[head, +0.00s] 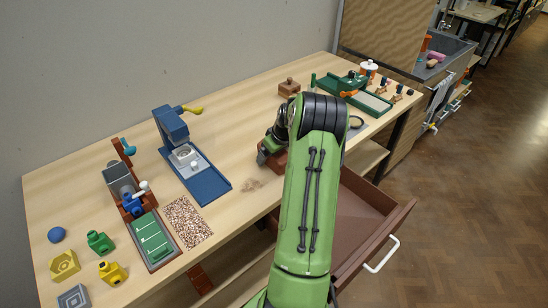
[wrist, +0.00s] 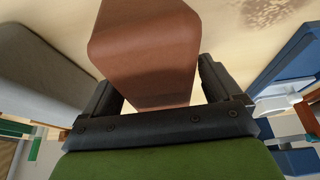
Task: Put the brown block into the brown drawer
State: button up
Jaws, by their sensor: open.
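The brown block (wrist: 145,45) stands between the two fingers of my open gripper (wrist: 160,88) in the wrist view, with narrow gaps beside it. In the head view the block (head: 277,163) shows only partly on the wooden table, at my gripper (head: 268,148); my green arm hides much of that spot. The brown drawer (head: 395,215) is pulled out below the table's front edge, right of my arm. Its visible floor is bare, and its left part is hidden behind my arm.
A blue press-like device (head: 196,165) stands left of my gripper on the table (head: 240,115). A small brown knobbed box (head: 289,88) and a green tray (head: 365,98) are farther back. Several coloured pieces lie at the near left. The drawer's white handle (head: 382,255) juts over open floor.

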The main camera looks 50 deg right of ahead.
jog(key=shift+f+b, duration=0.25)
jog(key=shift+b, duration=0.05)
dwell(0.4)
grip_shut()
jog(key=shift+r, duration=0.1)
